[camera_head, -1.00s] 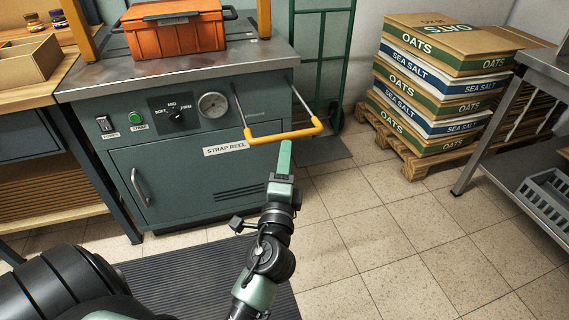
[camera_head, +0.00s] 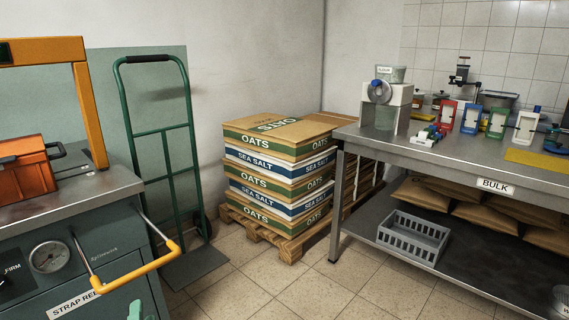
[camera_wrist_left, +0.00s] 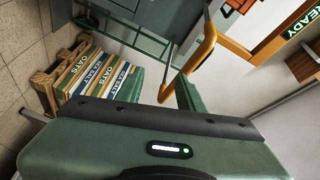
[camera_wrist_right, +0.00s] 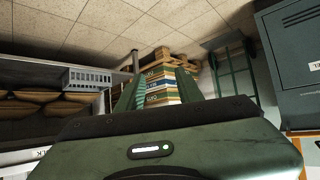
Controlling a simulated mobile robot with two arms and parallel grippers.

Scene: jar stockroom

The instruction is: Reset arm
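My left gripper (camera_head: 140,311) barely shows at the bottom edge of the head view, as a green fingertip in front of the strapping machine. In the left wrist view the left gripper (camera_wrist_left: 159,92) has its two green fingers apart with nothing between them. The right gripper is out of the head view. In the right wrist view the right gripper (camera_wrist_right: 157,90) has its fingers apart and empty, with the stacked sacks far beyond the gap.
The strapping machine (camera_head: 100,217) has a yellow handle (camera_head: 150,272) jutting out front. A green hand truck (camera_head: 160,131) stands beside it. Sacks of oats and sea salt (camera_head: 270,185) lie on a pallet (camera_head: 290,246). A metal bench (camera_head: 440,158) stands right. Tiled floor between is clear.

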